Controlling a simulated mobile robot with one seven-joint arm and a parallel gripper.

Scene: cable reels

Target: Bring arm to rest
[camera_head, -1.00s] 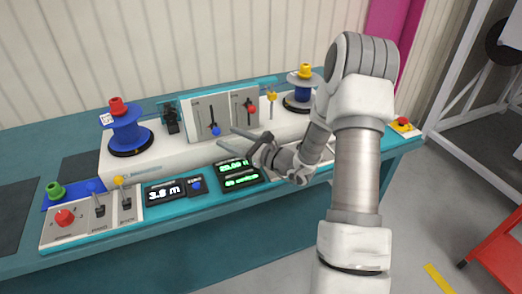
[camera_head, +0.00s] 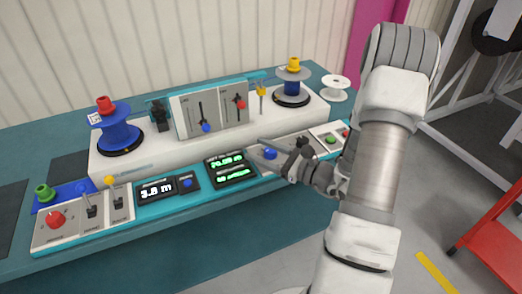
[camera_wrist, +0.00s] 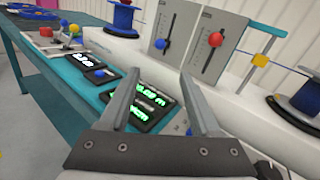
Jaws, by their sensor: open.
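My gripper (camera_head: 268,153) is in front of the teal bench on the right side of the head view, over the lower control strip. In the wrist view its two grey fingers (camera_wrist: 160,95) stand apart with nothing between them. Behind them shows the green-lit display (camera_wrist: 152,105), which the fingers partly cover. The same display (camera_head: 230,167) is just left of the gripper in the head view. A blue button (camera_head: 270,153) shows right by the fingers; I cannot tell whether they touch it. My forearm hides part of the bench's right end.
The left blue reel (camera_head: 120,132) and right reel (camera_head: 291,85) stand on the white ledge (camera_head: 170,147). Between them is a slider panel (camera_head: 222,105). A white empty spool (camera_head: 335,86) sits behind. A red stand (camera_head: 492,235) is at the right, with open floor before it.

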